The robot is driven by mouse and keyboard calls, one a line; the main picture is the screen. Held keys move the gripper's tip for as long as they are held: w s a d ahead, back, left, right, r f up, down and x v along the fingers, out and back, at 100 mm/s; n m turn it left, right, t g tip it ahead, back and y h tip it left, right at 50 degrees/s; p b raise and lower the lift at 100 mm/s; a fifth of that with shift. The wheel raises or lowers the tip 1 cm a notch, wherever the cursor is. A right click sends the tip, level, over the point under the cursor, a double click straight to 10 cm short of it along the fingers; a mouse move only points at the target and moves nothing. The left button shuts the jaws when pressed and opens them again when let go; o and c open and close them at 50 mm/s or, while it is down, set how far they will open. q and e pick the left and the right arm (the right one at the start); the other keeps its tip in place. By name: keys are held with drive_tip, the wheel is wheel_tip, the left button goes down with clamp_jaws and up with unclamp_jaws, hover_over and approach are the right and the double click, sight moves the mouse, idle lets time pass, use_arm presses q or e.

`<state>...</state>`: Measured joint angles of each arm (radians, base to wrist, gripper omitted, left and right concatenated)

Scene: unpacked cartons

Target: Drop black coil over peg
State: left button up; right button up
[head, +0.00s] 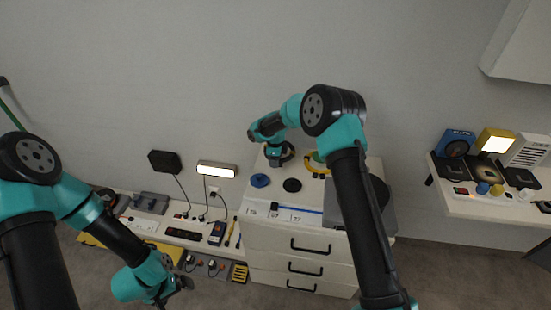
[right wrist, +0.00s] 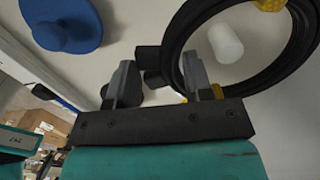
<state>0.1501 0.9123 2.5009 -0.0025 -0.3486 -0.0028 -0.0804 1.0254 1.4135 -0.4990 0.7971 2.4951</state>
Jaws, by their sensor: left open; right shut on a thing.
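The black coil (right wrist: 300,50) fills the upper right of the right wrist view. My right gripper (right wrist: 160,88) is shut on it, at the dark blocks on its left side. A white peg (right wrist: 226,43) shows through the coil's opening; I cannot tell whether the coil is around it or only above it. In the head view my right gripper (head: 275,161) is over the back left of the cabinet top, and the coil is mostly hidden there. My left gripper (head: 182,285) is open and empty, low in front of the left bench.
On the cabinet top (head: 337,222) are a blue round piece (head: 260,180), a black disc (head: 292,185) and a yellow ring (head: 316,170). The blue piece also shows in the right wrist view (right wrist: 65,30). A side table (head: 480,203) with several devices stands at right.

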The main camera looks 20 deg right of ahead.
drive_tip(key=shift+f, duration=1.75)
drive_tip(key=o, duration=1.1)
drive_tip(key=shift+c, duration=0.2)
wheel_tip(320, 180, up, 17)
drive_tip(key=shift+r, duration=0.2)
